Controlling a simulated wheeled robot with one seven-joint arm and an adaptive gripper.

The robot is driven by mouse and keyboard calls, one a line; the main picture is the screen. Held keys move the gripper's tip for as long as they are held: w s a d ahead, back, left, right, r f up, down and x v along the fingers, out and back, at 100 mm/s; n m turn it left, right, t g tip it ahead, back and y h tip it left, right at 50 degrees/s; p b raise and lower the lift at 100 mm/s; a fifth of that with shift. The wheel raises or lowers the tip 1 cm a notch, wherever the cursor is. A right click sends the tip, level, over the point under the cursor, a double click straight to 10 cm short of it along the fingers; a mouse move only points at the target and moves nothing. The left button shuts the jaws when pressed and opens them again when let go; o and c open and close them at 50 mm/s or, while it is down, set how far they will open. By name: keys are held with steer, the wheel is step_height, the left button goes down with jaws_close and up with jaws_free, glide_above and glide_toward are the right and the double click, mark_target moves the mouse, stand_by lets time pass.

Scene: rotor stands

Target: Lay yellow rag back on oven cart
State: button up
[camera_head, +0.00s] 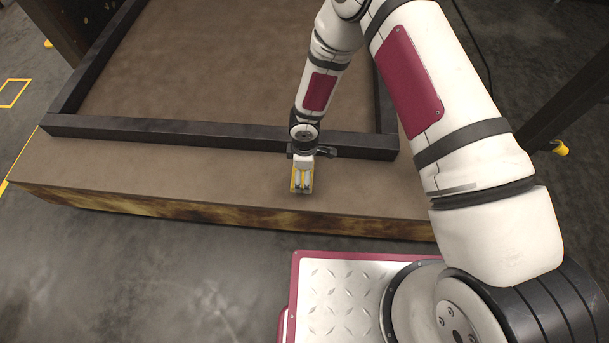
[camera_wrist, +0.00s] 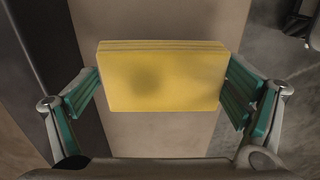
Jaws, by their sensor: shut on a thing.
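The yellow rag (camera_wrist: 160,82) is a folded, flat block that fills the middle of the wrist view. My gripper (camera_wrist: 165,88) is shut on it, with a green-padded finger at its left and right sides. In the head view, my gripper (camera_head: 302,183) is over the front ledge of the brown-topped cart (camera_head: 200,180), in front of the dark frame bar. Only thin yellow edges of the rag show there beside the fingers. I cannot tell whether the rag touches the surface below.
A raised dark frame (camera_head: 220,133) borders the cart's top behind my gripper. The ledge is bare to the left and ends at a front edge with a stained side. A dark post (camera_head: 565,95) stands at the right. Grey floor lies in front.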

step_height(320, 180, down, 4)
steer(key=shift+r+b, duration=0.2)
steer(key=shift+b, duration=0.55)
steer(key=shift+r, duration=0.1)
steer(key=o, duration=0.7)
step_height(320, 180, up, 12)
steer(key=p, duration=0.4)
steer(key=shift+d, duration=0.1)
